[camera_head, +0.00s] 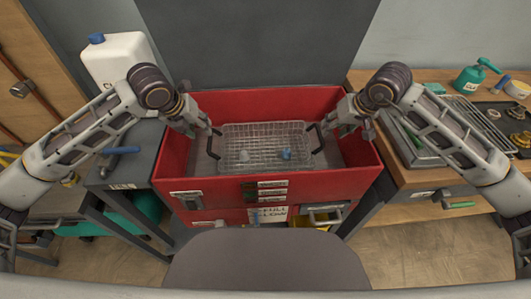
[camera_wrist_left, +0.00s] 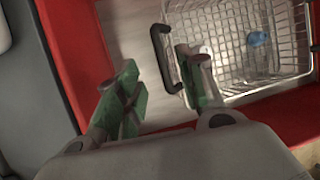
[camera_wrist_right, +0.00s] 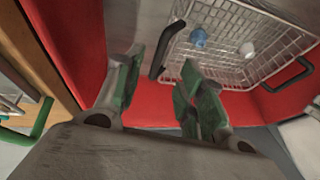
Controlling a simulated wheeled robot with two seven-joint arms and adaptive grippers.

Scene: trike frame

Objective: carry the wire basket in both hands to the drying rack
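The wire basket (camera_head: 265,135) sits inside the red tub (camera_head: 270,183), with a blue part (camera_head: 286,154) and a pale part (camera_head: 244,155) in it. It has a black handle at each end. My left gripper (camera_wrist_left: 158,92) is open, its fingertips around or just short of the left handle (camera_wrist_left: 160,50). My right gripper (camera_wrist_right: 157,82) is open, its fingertips likewise close to the right handle (camera_wrist_right: 165,50). Neither is closed on a handle. A wire grid (camera_head: 465,118) lies on the right bench; I cannot tell for sure whether it is the drying rack.
A wooden bench (camera_head: 425,183) stands on the right, with a green can (camera_head: 472,79) and brass parts. A grey bench on the left holds a white jug (camera_head: 118,58) and a blue-handled tool (camera_head: 121,150). The tub's red walls surround the basket.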

